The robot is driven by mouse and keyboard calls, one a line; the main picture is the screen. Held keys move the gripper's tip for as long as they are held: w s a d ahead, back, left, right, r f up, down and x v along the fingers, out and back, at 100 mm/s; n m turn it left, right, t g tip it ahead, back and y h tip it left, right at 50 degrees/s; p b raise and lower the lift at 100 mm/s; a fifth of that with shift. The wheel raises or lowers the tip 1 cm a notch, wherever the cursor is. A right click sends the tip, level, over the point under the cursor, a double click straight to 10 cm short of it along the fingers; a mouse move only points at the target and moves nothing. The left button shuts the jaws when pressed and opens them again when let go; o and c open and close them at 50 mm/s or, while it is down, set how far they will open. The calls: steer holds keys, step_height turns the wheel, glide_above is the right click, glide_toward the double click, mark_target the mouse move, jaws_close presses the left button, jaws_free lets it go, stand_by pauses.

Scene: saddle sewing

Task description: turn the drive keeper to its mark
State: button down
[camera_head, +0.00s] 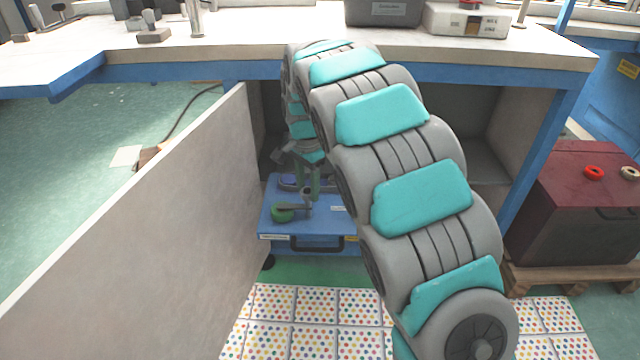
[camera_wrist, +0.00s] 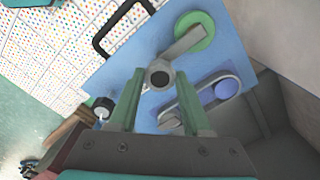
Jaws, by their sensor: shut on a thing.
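The drive keeper (camera_wrist: 183,45) appears to be the grey lever with a round dark-centred hub on the blue panel. Its free end lies over a green disc (camera_wrist: 194,24); I cannot tell whether that is the mark. The lever also shows in the head view (camera_head: 294,206), pointing left over the green disc (camera_head: 281,215). My gripper (camera_wrist: 160,76) has its green fingers on either side of the hub and is shut on it. In the head view my gripper (camera_head: 308,188) comes down from above onto the panel. The contact faces are hidden.
The blue panel (camera_head: 285,226) has a black handle (camera_head: 316,244) at its front and sits under the bench (camera_head: 480,45). A grey slotted part with a blue disc (camera_wrist: 227,88) lies beside the lever. A pale board (camera_head: 150,220) stands close left; a dark red case (camera_head: 575,190) stands right.

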stand_by(0.3)
steer(key=shift+c, duration=1.7)
jaws_free()
steer(key=shift+r, duration=0.1)
step_height(320, 180, up, 8)
steer(key=shift+f, duration=0.2)
